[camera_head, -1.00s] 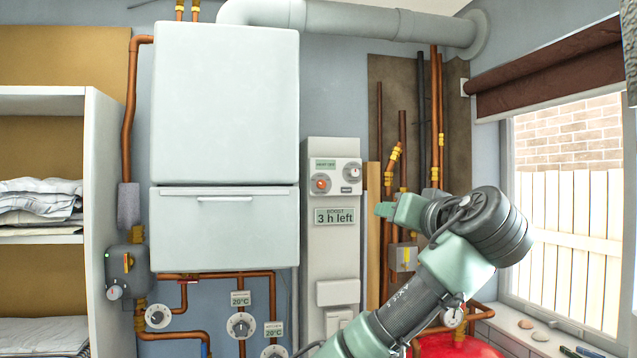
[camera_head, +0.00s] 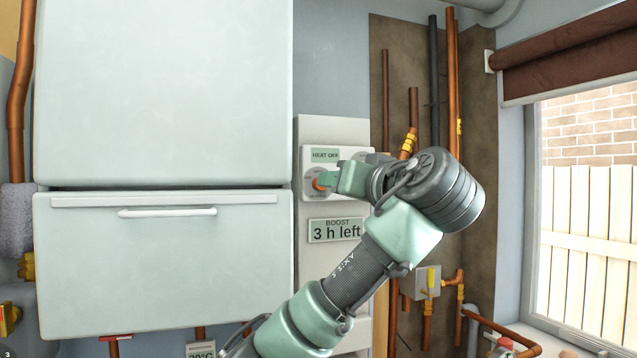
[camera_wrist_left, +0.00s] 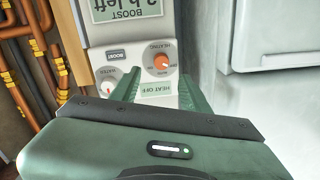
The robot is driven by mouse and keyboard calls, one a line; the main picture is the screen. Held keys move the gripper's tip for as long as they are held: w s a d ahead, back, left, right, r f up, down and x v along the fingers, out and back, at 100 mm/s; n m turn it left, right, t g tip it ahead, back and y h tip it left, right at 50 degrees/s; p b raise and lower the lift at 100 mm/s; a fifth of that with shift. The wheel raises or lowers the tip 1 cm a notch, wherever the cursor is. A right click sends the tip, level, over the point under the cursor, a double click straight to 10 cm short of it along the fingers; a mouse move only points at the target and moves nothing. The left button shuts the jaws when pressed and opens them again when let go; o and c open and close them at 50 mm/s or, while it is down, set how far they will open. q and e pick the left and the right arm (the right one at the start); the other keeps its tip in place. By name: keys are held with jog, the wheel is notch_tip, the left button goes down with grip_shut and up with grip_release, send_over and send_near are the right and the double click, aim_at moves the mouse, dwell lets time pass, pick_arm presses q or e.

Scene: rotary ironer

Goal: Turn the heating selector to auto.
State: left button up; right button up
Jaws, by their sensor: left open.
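My left gripper (camera_head: 332,180) is open at the knob's right side in the head view. In the left wrist view its two fingers (camera_wrist_left: 158,84) point at the knob, which lies just beyond and between the tips. I cannot tell whether they touch it. My right gripper is not in view.
A grey water knob (camera_wrist_left: 107,80) sits beside the heating dial, mostly hidden by my gripper in the head view. A large white cabinet (camera_head: 165,265) stands left. Copper pipes (camera_head: 453,90) run on the right.

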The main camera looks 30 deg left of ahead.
pick_arm(q)
jog(key=p+x, duration=0.4)
jog(key=x, duration=0.3)
jog(key=shift+a, duration=0.1)
grip_shut()
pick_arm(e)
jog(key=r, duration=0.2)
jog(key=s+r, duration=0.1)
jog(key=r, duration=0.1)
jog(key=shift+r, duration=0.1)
